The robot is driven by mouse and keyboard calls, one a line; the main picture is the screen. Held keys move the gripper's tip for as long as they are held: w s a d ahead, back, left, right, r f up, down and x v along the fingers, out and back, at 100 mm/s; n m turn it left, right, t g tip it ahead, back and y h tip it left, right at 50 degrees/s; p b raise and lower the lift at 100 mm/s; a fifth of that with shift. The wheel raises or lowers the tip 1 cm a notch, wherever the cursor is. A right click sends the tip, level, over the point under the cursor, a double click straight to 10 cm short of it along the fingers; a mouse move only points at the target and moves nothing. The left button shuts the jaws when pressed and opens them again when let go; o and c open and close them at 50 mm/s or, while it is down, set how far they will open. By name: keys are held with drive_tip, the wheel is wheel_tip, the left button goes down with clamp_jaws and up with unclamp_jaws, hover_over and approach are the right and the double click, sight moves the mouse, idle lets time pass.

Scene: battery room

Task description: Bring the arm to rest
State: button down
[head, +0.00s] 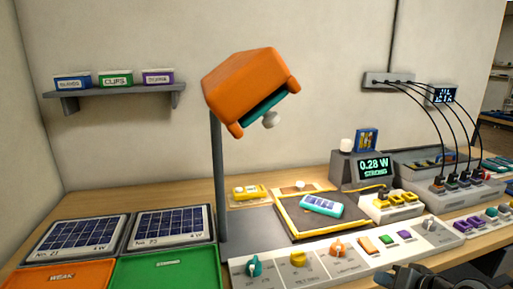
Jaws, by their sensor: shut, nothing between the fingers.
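A dark part of my arm with my gripper (412,276) shows at the bottom right edge, in front of the control panel. Only its upper part is in the picture. The gripper is shut and holds nothing. It is apart from the teal device with small solar cells (322,206), which lies on the yellow-edged dark tray (292,232) in the middle of the bench.
An orange lamp head (250,88) tilts on a grey post (219,180). The control panel (320,260) runs along the front. Green (190,268) and orange (62,274) trays sit at left. A meter (373,168) reads 0.28 W STRONG. Cables hang at right.

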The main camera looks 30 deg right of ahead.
drive_tip(key=s+a+f+n, duration=0.1)
drive_tip(key=s+a, duration=0.2)
drive_tip(key=a, duration=0.3)
drive_tip(key=s+a+f+t+h, duration=0.1)
drive_tip(key=s+a+f, duration=0.1)
drive_tip(key=s+a, duration=0.35)
drive_tip(key=s+a+f+n, duration=0.1)
drive_tip(key=a, duration=0.7)
drive_tip(key=s+a+r+n+t+y, duration=0.1)
drive_tip(key=s+a+r+n, duration=0.2)
drive_tip(key=s, duration=0.5)
drive_tip(key=s+a+r+n+t+y, duration=0.1)
drive_tip(key=s+a+r+n+t, duration=0.1)
drive_tip(key=s+r+n, duration=0.3)
drive_tip(key=s+a+r, duration=0.1)
drive_tip(key=s+r, duration=0.2)
drive_tip(key=s, duration=0.1)
drive_tip(key=shift+y, duration=0.4)
